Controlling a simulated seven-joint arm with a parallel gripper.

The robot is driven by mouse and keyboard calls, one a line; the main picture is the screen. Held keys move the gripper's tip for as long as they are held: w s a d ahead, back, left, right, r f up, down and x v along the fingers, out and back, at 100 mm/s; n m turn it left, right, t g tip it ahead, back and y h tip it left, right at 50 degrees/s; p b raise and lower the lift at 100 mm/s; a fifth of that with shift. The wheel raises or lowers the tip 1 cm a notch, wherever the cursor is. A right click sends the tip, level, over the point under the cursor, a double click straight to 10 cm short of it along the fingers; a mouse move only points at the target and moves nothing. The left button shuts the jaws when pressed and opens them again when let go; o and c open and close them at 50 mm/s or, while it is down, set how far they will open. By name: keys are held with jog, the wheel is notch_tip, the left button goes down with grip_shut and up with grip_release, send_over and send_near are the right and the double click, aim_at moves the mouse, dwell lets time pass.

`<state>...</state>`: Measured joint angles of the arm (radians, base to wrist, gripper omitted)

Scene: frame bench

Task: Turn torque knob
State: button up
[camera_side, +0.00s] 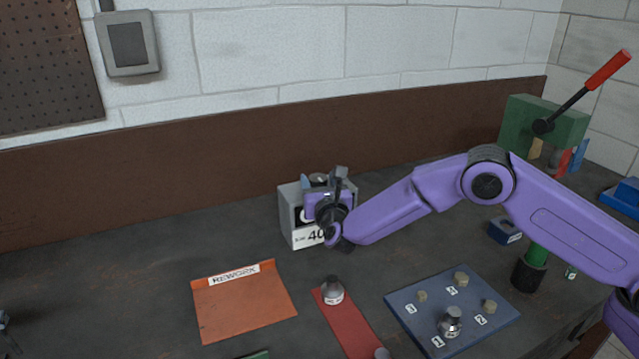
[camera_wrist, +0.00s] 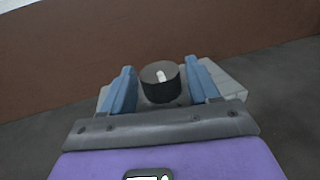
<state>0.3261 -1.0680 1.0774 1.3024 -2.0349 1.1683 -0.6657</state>
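The torque knob (camera_wrist: 161,90) is a dark round cylinder with a white mark on top. It stands on top of a grey box (camera_side: 289,218) labelled with a number that looks like 40. My gripper (camera_side: 322,181) is at this box, partly hiding its front and top. In the wrist view, the two blue fingers of my gripper (camera_wrist: 160,72) stand on either side of the knob. A narrow gap shows on each side, so the fingers look open and not pressed on it. The white mark points roughly up and down in the wrist view.
An orange REWORK tray (camera_side: 240,305), a red strip (camera_side: 348,322) with metal weights, and a blue numbered board (camera_side: 405,300) with several metal pieces lie in front. A green press (camera_side: 520,118) with a red-handled lever stands back right. The table's left is mostly clear.

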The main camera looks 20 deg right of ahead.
jog(key=c, duration=0.7)
jog(key=shift+a+m+g+h, duration=0.1)
jog(key=shift+m+g+h, duration=0.2)
jog(key=shift+m+h, duration=0.6)
jog(key=shift+h, duration=0.3)
jog(key=o, duration=1.1)
jog(key=shift+c, duration=0.2)
jog(key=v, duration=1.7)
jog(key=shift+s, duration=0.2)
